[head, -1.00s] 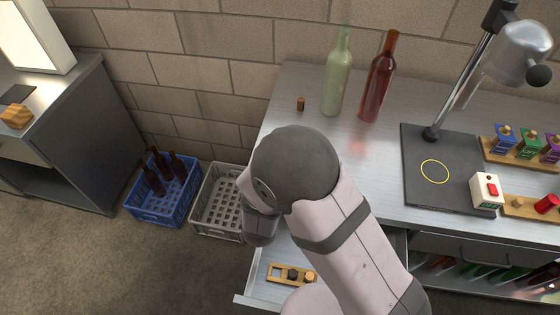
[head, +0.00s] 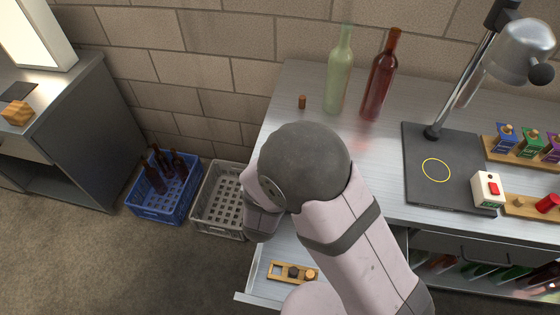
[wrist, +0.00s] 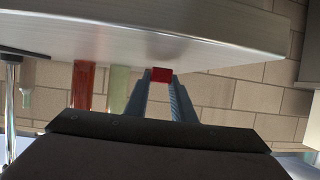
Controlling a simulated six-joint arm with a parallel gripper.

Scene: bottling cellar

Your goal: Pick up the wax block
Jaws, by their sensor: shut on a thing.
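A small red block (wrist: 162,74), which looks like the wax block, sits between the fingertips of my gripper (wrist: 161,82) in the wrist view. The two grey fingers are shut on it, one on each side. Only a red face of it shows.
A lamp stand's black base (head: 450,190) is on the right. An open drawer holds a wooden rack (head: 277,281). Crates stand left.

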